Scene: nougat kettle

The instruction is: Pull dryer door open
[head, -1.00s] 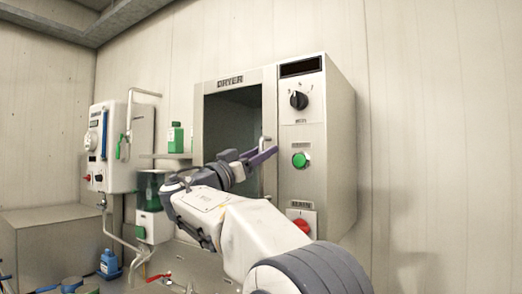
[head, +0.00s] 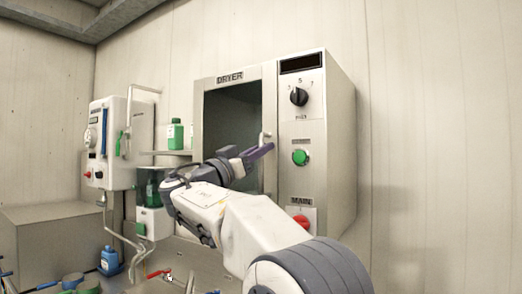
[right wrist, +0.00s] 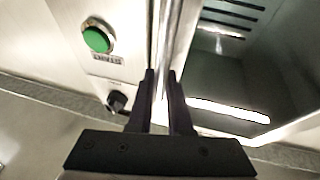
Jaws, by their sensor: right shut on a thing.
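The dryer (head: 340,140) is a steel box on the wall, with a panel on its right side. Its door (head: 212,85) has a pale frame around a dark window and looks flush with the front. The upright metal handle (head: 265,136) is on the door's right edge. My right gripper (head: 262,151) is shut on the handle. In the right wrist view the handle bar (right wrist: 168,35) runs between the fingers of the right gripper (right wrist: 160,78), which hide its lower part. My left gripper is not in view.
The dryer panel carries a black dial (head: 299,96), a green button (head: 300,158) and a red main switch (head: 301,221) close beside my right arm. A green bottle (head: 175,134) stands on a shelf left of the door. The wall right of the dryer is bare.

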